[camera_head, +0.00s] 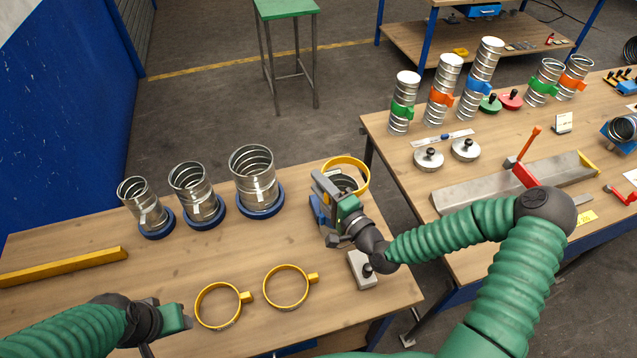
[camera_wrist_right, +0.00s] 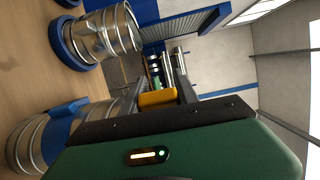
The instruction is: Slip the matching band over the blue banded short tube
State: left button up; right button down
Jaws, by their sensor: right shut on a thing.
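My right gripper (camera_head: 328,188) is shut on the tab of a yellow band (camera_head: 357,162); the yellow tab (camera_wrist_right: 158,97) shows between its fingers in the wrist view. The band is level with or above the mouth of a short metal spiral tube (camera_head: 345,184), seen through the ring. I cannot tell if the band encircles the rim. This tube (camera_wrist_right: 32,142) carries a blue strip (camera_wrist_right: 66,118) in the wrist view; my gripper hides much of it in the head view. My left gripper (camera_head: 176,318) is low at left, away from the tube, its fingers unclear.
Two yellow bands (camera_head: 219,305) (camera_head: 286,287) lie at the front of the table. Three metal tubes (camera_head: 255,180) stand in blue rings at the back. A yellow bar (camera_head: 62,267) lies left, a grey block (camera_head: 362,270) right. Another table (camera_head: 400,160) is on the right.

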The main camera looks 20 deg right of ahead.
notch_tip(320, 180, down, 7)
jog(key=a+b, duration=0.1)
jog(key=b, duration=0.4)
jog(key=shift+a, duration=0.2)
jog(key=c, duration=1.3)
grip_release()
jog(key=shift+r, duration=0.1)
jog(key=o, duration=0.4)
jog(key=shift+w, duration=0.15)
pick_arm(q)
notch_tip(320, 180, down, 6)
jog(key=a, duration=0.1)
jog(key=shift+w, duration=0.15)
pick_arm(e)
jog(key=shift+o, duration=0.2)
jog(key=shift+d, duration=0.15)
